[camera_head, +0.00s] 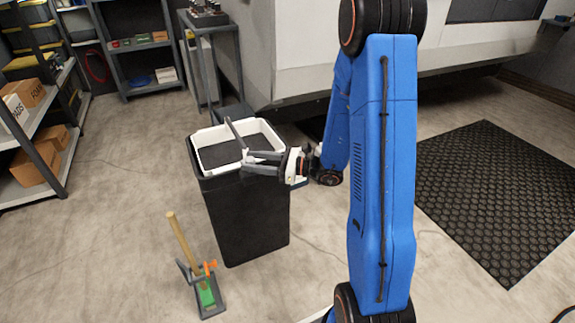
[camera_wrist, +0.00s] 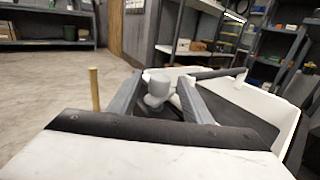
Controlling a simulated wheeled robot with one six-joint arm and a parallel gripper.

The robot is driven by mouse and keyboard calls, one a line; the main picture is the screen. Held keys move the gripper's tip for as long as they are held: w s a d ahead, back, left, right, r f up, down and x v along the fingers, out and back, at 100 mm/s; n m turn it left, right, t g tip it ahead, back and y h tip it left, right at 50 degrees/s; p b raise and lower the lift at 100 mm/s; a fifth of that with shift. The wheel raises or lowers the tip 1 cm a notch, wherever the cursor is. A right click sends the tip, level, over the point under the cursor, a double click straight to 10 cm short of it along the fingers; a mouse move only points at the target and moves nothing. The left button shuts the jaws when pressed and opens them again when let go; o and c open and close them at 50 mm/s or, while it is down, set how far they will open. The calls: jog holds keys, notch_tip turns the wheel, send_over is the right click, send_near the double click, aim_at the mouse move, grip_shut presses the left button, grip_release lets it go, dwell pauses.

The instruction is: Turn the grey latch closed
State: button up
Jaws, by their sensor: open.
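The grey latch (camera_wrist: 158,88) shows in the wrist view as a rounded knob, with a dark grey bar (camera_wrist: 215,74) running to the right behind the finger. In the head view, a grey bar (camera_head: 233,132) slants over the white-rimmed tray on a black bin (camera_head: 245,215). My gripper (camera_head: 245,161) is open at the bin's near right rim. In the wrist view my gripper (camera_wrist: 165,78) has one finger on each side of the knob. I cannot tell whether either finger touches it. The knob's lower part is hidden by the gripper body.
A stand with a wooden stick (camera_head: 183,242) and a green base is on the floor left of the bin. Shelves with boxes (camera_head: 35,158) line the left wall. A large white cabinet (camera_head: 305,45) stands behind. A black floor mat (camera_head: 495,190) lies right.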

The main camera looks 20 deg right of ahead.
jog(key=v, duration=1.2)
jog(key=shift+d, duration=0.2)
jog(key=w+d+n+g+y, duration=0.2)
jog(key=w+n+g+y, duration=0.15)
jog(key=g, duration=0.25)
jog(key=shift+n+g+h, duration=0.3)
jog(key=shift+n+h, duration=0.05)
jog(key=shift+n, duration=0.2)
jog(key=x, duration=1.1)
jog(key=w+x, duration=0.1)
jog(key=x, duration=0.5)
jog(key=shift+w+a+r, duration=0.15)
jog(key=shift+a, duration=0.05)
